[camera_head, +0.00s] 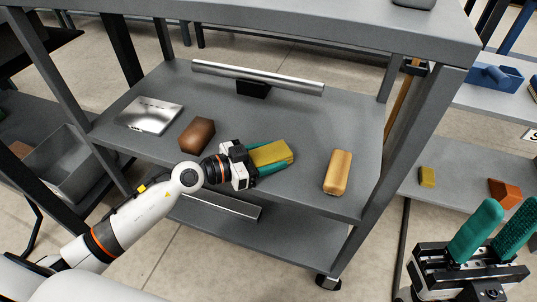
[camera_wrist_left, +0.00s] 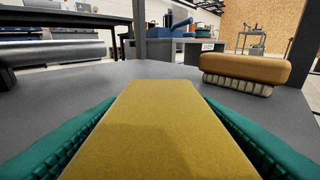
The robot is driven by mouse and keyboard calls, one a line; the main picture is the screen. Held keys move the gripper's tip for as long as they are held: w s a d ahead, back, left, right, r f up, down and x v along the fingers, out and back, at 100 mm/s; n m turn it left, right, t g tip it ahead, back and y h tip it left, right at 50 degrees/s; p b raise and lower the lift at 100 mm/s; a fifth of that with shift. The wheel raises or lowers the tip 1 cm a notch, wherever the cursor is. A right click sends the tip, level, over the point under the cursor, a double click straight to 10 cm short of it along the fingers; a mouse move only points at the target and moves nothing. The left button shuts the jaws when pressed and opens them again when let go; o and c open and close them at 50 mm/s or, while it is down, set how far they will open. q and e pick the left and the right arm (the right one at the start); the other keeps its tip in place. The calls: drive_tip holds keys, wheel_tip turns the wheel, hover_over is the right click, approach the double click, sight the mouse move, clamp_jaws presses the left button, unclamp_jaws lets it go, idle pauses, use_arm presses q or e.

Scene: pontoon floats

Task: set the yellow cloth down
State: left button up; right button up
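The yellow cloth (camera_head: 270,154) is a folded block between the green fingers of my left gripper (camera_head: 268,158). In the left wrist view the cloth (camera_wrist_left: 158,130) fills the space between the fingers, which lie along both its sides. My left gripper is shut on it, over the front part of the grey cart's middle shelf (camera_head: 300,125). Whether the cloth's underside touches the shelf cannot be told. My right gripper (camera_head: 506,212) is open and empty at the lower right, away from the cart shelf.
On the same shelf, a wooden brush (camera_head: 338,172) lies right of the cloth and a brown block (camera_head: 197,134) left. A metal plate (camera_head: 148,115) and a metal-bladed squeegee (camera_head: 258,78) lie farther back. A cart post (camera_head: 415,135) stands at right.

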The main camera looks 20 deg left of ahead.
use_arm(q)
drive_tip(key=o, duration=0.4)
